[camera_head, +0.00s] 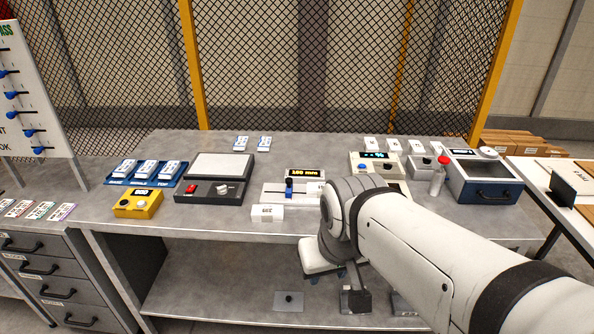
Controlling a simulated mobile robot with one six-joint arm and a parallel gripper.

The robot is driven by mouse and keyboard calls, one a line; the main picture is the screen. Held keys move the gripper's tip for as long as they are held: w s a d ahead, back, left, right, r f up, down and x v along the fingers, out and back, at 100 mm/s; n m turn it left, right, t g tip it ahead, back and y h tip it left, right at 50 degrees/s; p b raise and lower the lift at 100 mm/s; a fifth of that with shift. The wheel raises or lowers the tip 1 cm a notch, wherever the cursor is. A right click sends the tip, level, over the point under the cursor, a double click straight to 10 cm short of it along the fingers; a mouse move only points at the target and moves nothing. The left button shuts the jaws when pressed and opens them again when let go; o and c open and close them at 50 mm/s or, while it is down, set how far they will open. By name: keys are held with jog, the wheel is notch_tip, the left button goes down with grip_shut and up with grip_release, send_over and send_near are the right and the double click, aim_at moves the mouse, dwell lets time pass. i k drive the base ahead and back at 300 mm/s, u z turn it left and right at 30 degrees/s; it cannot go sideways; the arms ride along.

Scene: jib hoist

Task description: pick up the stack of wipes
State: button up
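I cannot single out the stack of wipes for certain; several small white items lie on the grey bench (180,142), too small to identify. My arm (430,255) reaches in from the lower right, and its bend stands in front of the bench's front edge. Beyond the bend, a white part (318,256) with small blue bits below hangs in front of the open space under the bench top. I cannot tell my gripper's fingers apart there, nor whether they hold anything. My arm hides part of the bench's front right.
A blue tray (111,180) with white packs, a yellow box (138,204), a dark scale-like device (210,190) and a slider gauge (289,188) stand on the bench. Mesh fencing closes the back.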

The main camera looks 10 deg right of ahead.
aim_at(314, 191)
jog(key=i, duration=0.95)
